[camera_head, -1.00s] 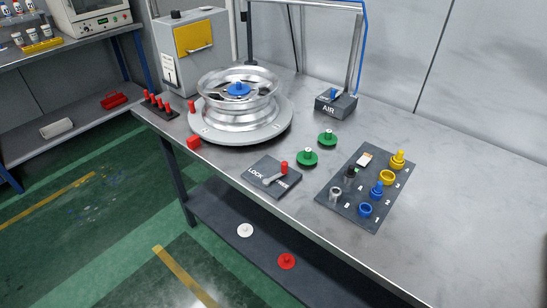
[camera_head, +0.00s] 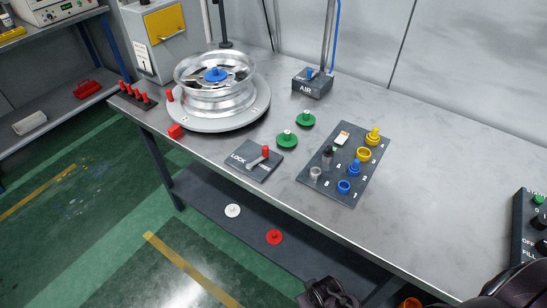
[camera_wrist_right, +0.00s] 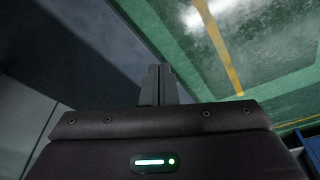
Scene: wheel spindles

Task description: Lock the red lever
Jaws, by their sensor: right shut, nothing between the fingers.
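The red-knobbed lever (camera_head: 265,151) sits on a dark square plate (camera_head: 266,172) near the front edge of the steel table. Its grey arm runs from a pivot near the plate's middle to the red knob at the right, pointing away from the word LOCK on the plate's left. Any label under the knob is hidden. My right gripper, seen in the right wrist view (camera_wrist_right: 157,85), has its fingers together and empty, over the floor. A dark part of my right arm shows at the bottom of the head view, well below and apart from the lever. My left gripper is not in view.
A wheel rim (camera_head: 215,85) stands on a round turntable behind the lever. Two green knobs (camera_head: 287,140) and a dark panel (camera_head: 315,190) of coloured fittings lie to its right. An AIR box (camera_head: 312,85) stands farther back. A control box (camera_head: 530,225) is at the right edge.

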